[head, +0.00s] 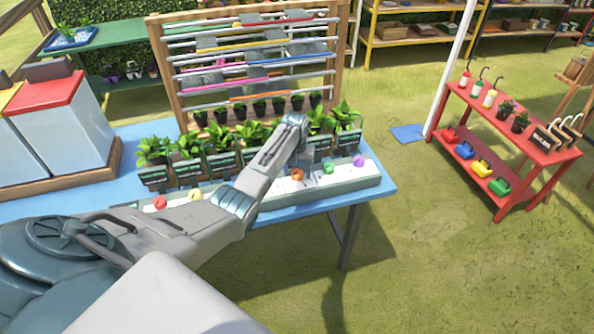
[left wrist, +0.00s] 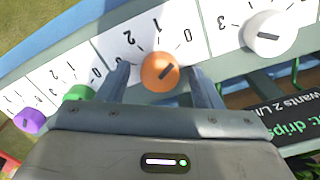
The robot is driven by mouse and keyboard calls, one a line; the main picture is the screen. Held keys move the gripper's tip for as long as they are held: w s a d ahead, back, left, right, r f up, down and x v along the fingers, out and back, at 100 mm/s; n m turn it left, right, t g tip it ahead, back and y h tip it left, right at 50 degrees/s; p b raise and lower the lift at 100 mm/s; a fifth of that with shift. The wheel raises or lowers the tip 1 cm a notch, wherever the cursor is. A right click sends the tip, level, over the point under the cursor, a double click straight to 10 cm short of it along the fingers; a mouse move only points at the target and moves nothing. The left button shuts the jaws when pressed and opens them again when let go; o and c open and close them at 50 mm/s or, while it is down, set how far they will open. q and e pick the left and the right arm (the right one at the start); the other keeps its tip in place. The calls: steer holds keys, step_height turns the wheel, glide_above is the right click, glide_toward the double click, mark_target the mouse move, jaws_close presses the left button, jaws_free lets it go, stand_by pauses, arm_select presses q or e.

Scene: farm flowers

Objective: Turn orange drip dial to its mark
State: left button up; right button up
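The orange dial (left wrist: 157,76) shows in the left wrist view as a round knob with a dark pointer line, on a white plate with printed numbers. In the head view the orange dial (head: 297,174) sits on the pale strip along the table's front. My left gripper (left wrist: 161,78) is open, with one finger on each side of the orange dial. Gaps seem to show between fingers and knob; I cannot tell whether either touches. In the head view my left gripper (head: 301,160) points down at the dial. My right gripper is not in view.
A white dial (left wrist: 270,33) and a green dial (left wrist: 78,93) flank the orange one, with a purple dial (left wrist: 32,120) beyond. Potted plants with black signs (head: 222,165) stand behind the strip. A wooden rack (head: 160,60) rises behind them.

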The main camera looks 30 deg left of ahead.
mark_target(297, 172)
arm_select(q)
step_height(297, 172, up, 11)
steer(key=b, duration=0.2)
stand_by(0.5)
steer(key=shift+a+f, duration=0.1)
steer(key=shift+f, duration=0.05)
